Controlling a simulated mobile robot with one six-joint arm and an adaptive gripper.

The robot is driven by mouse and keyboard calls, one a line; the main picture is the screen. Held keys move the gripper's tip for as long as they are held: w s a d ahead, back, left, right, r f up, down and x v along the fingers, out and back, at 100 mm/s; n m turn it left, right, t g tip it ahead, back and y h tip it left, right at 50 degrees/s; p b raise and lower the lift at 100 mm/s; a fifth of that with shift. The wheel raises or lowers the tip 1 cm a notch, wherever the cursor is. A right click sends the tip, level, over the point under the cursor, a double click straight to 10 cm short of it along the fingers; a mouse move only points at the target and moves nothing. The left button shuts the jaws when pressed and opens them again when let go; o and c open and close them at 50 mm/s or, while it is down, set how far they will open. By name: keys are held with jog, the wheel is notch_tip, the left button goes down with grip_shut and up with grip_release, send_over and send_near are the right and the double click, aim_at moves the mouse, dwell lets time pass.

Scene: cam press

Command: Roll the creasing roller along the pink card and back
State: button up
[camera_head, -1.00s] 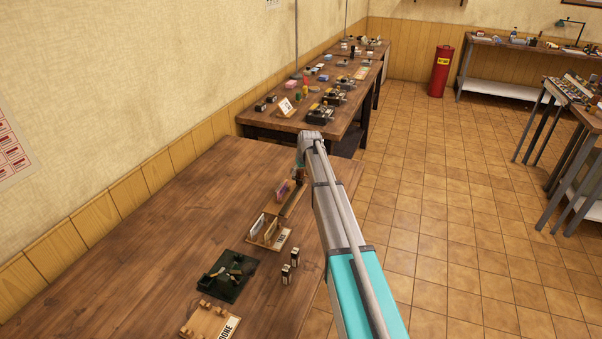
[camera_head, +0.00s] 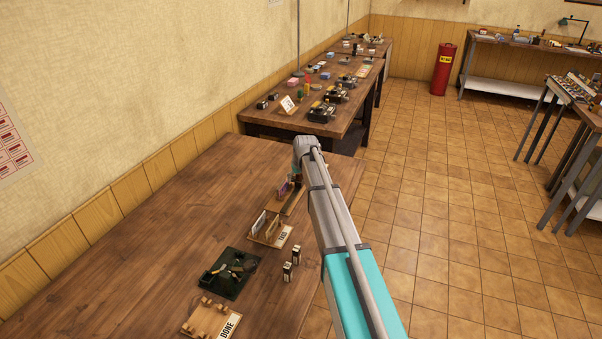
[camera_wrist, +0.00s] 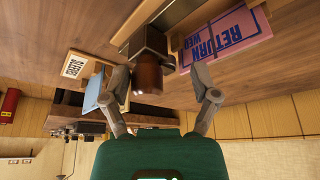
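In the wrist view the pink card (camera_wrist: 228,38) lies at the upper right with printed blue letters, upside down there. The creasing roller (camera_wrist: 148,76), with a brown wooden handle and a dark block, stands beside the card's left end. My gripper (camera_wrist: 162,84) is open, one finger on each side of the handle, with a gap visible on the right. I cannot tell whether the left finger touches it. In the head view the card (camera_head: 283,189) and roller (camera_head: 297,180) show beside my arm, which hides the fingers.
A wooden holder (camera_head: 264,240) with upright cards, a dark green tray (camera_head: 229,274), two small bottles (camera_head: 291,266) and a wooden rack marked DONE (camera_head: 211,318) stand nearer on the table. The table's left side is bare. Another cluttered table (camera_head: 318,112) stands behind.

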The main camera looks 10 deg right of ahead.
jog(key=s+a, duration=0.3)
jog(key=s, duration=0.2)
jog(key=s+a, duration=0.2)
jog(key=s, duration=0.1)
jog(key=shift+a, duration=0.35)
jog(key=shift+r+p, duration=0.7)
jog(key=p+v, duration=1.2)
jog(key=v, duration=0.1)
jog(key=s+f+g+b, duration=0.1)
jog(key=s+f, duration=0.1)
jog(key=s, duration=0.7)
jog(key=shift+s+a+f+m+g, duration=0.2)
jog(key=shift+s+a+m+g, duration=0.1)
jog(key=shift+s+a, duration=0.15)
jog(key=s+m+g, duration=0.1)
jog(key=s+g, duration=0.1)
jog(key=s, duration=1.3)
jog(key=shift+f+g+h, duration=0.25)
jog(key=shift+g+h, duration=0.05)
jog(key=shift+g, duration=0.1)
jog(key=shift+a, duration=0.15)
